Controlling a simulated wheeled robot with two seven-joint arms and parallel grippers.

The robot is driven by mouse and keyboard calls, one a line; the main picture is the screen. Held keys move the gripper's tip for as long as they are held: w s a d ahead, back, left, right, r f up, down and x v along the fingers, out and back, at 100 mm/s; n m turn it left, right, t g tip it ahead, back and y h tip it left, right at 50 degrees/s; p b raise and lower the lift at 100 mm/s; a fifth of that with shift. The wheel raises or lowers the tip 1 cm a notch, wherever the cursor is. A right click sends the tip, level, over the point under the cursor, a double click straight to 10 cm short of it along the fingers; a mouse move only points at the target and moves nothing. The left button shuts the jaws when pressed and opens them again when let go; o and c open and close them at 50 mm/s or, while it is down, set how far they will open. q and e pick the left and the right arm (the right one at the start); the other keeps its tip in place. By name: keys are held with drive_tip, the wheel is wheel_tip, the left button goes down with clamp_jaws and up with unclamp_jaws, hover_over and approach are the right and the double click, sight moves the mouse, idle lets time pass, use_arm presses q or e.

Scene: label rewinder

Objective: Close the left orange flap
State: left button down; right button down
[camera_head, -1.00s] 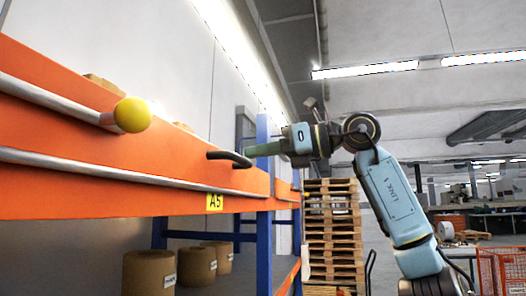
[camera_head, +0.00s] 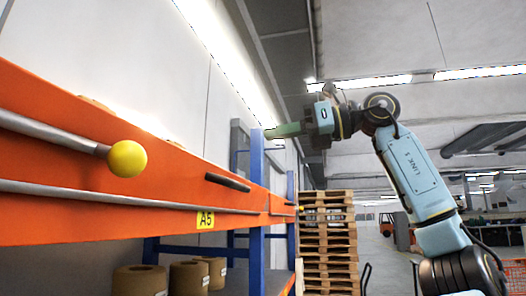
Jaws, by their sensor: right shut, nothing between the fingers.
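The orange flap (camera_head: 120,205) is a long panel running from the left edge toward the middle of the head view. A dark handle (camera_head: 228,181) sits near its far end, above a yellow A5 label (camera_head: 205,219). My right gripper (camera_head: 270,131) comes in from the right with its green fingers shut and empty. In the picture it is above and right of the handle, apart from it, in front of the top of the blue post. I cannot tell its depth from the post. My left gripper is not in view.
A metal bar with a yellow ball end (camera_head: 127,158) sticks out along the flap. A blue post (camera_head: 257,200) stands at its far end. Brown rolls (camera_head: 140,281) stand below. Stacked pallets (camera_head: 328,240) are behind. Open space lies right of the flap.

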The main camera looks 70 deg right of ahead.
drive_tip(key=s+a+f+t+b, duration=0.2)
drive_tip(key=s+f+b, duration=0.1)
drive_tip(key=f, duration=0.3)
drive_tip(key=s+a+f+t+b, duration=0.3)
drive_tip(key=f+b, duration=0.1)
drive_tip(key=f, duration=0.2)
drive_tip(key=p+x, duration=0.7)
drive_tip(key=x, duration=0.6)
drive_tip(key=shift+w, duration=0.45)
drive_tip(key=shift+g, duration=0.3)
